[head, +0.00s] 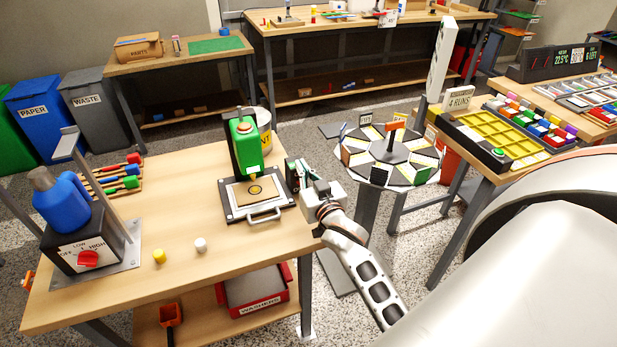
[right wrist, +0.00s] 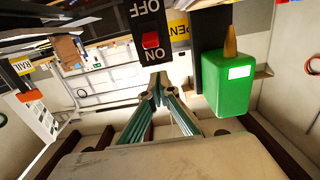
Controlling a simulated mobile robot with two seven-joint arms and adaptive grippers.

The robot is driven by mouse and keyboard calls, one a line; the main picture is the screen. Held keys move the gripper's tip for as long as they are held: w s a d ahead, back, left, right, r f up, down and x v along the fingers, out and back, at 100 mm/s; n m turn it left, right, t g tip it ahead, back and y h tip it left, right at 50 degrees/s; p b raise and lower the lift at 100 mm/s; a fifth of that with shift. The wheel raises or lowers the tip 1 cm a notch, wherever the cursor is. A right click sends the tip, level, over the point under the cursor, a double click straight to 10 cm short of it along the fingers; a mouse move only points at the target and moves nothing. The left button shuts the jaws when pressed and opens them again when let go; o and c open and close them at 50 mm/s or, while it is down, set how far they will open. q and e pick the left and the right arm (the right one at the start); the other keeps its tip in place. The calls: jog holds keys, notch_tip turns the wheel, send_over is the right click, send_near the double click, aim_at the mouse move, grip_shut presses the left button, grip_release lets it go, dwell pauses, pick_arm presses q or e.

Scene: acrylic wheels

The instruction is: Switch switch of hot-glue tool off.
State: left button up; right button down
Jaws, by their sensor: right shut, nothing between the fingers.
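The green hot-glue tool (head: 246,140) hangs on a black stand over a plate on the wooden table; in the right wrist view its green body (right wrist: 226,84) is at the right. The switch (right wrist: 151,40) is a red rocker on a black plate marked OFF and ON, upside down in that view. The red part lies near the ON lettering. My left gripper is out of view.
The table (head: 150,300) also carries a blue bottle-shaped tool (head: 62,203) on a black box with a red knob, and yellow and white small cylinders. A round carousel (head: 390,155) stands right of my right gripper.

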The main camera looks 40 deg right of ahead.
jog(key=f, duration=0.1)
jog(key=s+f, duration=0.1)
jog(key=f, duration=0.1)
jog(key=shift+s+a+f, duration=0.1)
jog(key=shift+s+a, duration=0.1)
jog(key=shift+s, duration=0.1)
jog(key=shift+f, duration=0.25)
